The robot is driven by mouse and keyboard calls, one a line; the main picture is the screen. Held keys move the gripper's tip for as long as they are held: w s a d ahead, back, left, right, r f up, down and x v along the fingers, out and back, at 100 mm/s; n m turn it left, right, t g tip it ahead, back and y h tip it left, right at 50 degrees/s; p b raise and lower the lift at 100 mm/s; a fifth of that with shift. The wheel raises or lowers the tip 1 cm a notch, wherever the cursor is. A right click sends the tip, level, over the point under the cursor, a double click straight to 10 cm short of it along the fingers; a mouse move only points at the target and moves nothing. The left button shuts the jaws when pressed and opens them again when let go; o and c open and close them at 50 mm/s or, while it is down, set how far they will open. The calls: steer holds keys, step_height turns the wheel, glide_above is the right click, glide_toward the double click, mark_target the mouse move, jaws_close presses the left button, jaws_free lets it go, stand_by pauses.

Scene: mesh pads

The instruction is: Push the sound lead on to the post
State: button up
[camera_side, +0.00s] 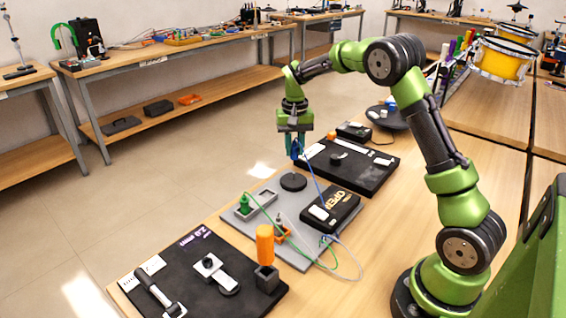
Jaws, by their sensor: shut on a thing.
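My gripper (295,140) points down over the far part of a grey board (232,220). It is shut on a blue lead end (296,151), taken as the sound lead, held above a round black base (293,181). A thin blue cable (316,185) runs from it down toward the board's near right side. No post can be made out clearly on the round base; the lead end appears apart from it, but the exact gap is hard to tell.
A black panel (345,164) lies beyond. A nearer black panel (190,258) holds an orange-handled tool (265,243).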

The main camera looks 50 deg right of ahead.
mark_target(294, 151)
steer(key=shift+f, duration=0.1)
steer(key=shift+f, duration=2.05)
steer(key=shift+f, duration=0.2)
steer(key=shift+f, duration=1.35)
steer(key=o, duration=0.9)
